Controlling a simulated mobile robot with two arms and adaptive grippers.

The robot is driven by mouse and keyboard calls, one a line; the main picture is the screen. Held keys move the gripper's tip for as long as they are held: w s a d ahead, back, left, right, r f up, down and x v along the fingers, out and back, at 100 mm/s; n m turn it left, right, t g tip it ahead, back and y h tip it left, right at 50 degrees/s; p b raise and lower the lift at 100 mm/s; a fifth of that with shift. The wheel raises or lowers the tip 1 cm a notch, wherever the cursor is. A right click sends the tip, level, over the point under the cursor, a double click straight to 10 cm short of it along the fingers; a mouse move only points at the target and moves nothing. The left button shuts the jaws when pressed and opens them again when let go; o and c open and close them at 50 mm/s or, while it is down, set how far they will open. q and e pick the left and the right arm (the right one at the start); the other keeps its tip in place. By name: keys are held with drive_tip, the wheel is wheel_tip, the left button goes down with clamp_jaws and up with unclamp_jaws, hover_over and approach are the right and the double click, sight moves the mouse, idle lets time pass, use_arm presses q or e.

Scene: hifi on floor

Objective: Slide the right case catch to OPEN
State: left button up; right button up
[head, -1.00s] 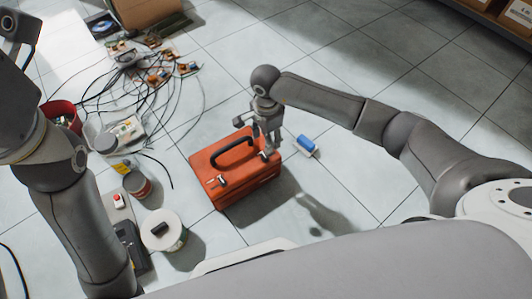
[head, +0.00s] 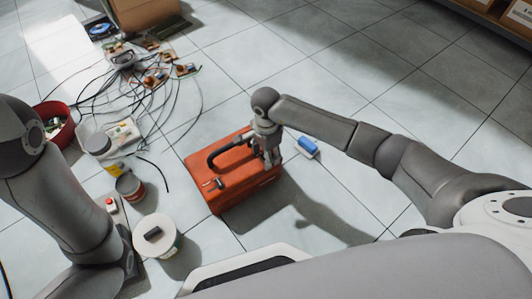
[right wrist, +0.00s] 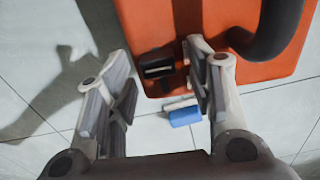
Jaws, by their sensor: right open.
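An orange case (head: 240,190) lies on the tiled floor, with a black handle (head: 222,150) on top. One catch (head: 215,184) shows near its left front edge. The right catch is hidden by my right gripper (head: 270,158) in the head view. In the right wrist view, a dark catch (right wrist: 157,63) sits on the orange case (right wrist: 175,20) near its edge. My right gripper (right wrist: 160,75) is open, with one finger on each side of the catch; I cannot tell if either touches it. My left gripper is out of view.
A blue and white block (head: 306,147) lies on the floor right of the case. Cables and small boards (head: 150,75) spread behind left. A red bin (head: 55,125), tins (head: 130,187) and a white round tub (head: 157,236) stand left. The floor to the right is clear.

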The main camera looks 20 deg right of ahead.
clamp_jaws()
drive_tip(key=shift+w+d, duration=0.2)
drive_tip(key=shift+d, duration=0.5)
drive_tip(key=shift+w+d, duration=0.2)
drive_tip(key=shift+d, duration=0.5)
drive_tip(key=shift+w+d, duration=0.1)
drive_tip(key=shift+d, duration=0.2)
unclamp_jaws()
drive_tip(key=shift+r, duration=0.1)
wheel_tip(320, 180, up, 12)
